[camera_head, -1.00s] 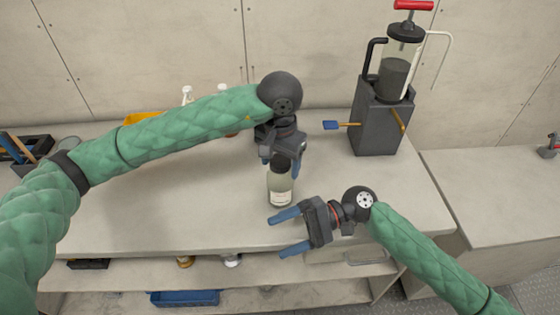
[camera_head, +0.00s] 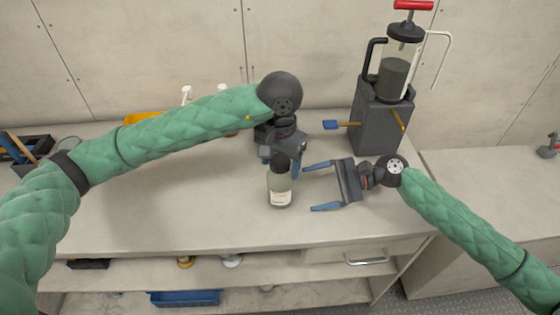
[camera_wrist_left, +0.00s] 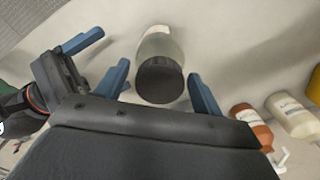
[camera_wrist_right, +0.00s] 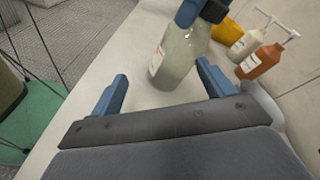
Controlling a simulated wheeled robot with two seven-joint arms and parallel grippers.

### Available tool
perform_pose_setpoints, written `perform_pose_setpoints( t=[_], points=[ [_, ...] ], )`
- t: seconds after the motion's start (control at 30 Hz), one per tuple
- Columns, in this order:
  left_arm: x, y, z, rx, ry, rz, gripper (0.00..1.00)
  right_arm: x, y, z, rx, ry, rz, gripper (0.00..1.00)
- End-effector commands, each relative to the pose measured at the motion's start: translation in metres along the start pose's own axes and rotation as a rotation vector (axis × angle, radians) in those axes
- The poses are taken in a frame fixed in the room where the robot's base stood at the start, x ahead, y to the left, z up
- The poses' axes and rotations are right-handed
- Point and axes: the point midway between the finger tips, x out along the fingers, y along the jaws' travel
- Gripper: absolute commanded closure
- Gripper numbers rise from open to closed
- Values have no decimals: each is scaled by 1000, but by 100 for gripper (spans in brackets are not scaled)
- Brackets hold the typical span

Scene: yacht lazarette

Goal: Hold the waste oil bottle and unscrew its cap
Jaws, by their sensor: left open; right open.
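The waste oil bottle (camera_head: 280,188), clear greyish with a white label, stands upright on the bench. Its black cap (camera_wrist_left: 160,80) shows between the fingers in the left wrist view. My left gripper (camera_head: 284,154) is open above the bottle, its fingers on either side of the cap with gaps visible. My right gripper (camera_head: 318,187) is open to the right of the bottle, fingers pointing at its body. In the right wrist view the bottle (camera_wrist_right: 178,58) lies ahead, between and beyond the open fingertips. A blue left fingertip partly covers the cap there.
A dark pump stand with a clear cylinder and red handle (camera_head: 413,5) is at the back right. Pump-top bottles, one brown (camera_wrist_right: 260,62) and one cream (camera_wrist_right: 246,42), stand behind. A tool box (camera_head: 35,150) is at far left. The front bench top is clear.

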Motion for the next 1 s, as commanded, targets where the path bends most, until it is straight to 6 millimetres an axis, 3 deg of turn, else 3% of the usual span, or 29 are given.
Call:
perform_pose_setpoints(
  t=[0.2,0.43,0.73,1.0],
  points=[
    [0,0,0,0,0,0,32,-5,-6,-17,313,33,9,20],
    [0,0,0,0,0,0,32,-8,-10,-29,550,57,9,20],
    [0,0,0,0,0,0,32,-3,-11,-33,632,65,8,20],
    [0,0,0,0,0,0,32,26,-11,-35,629,63,7,20]
  ],
)
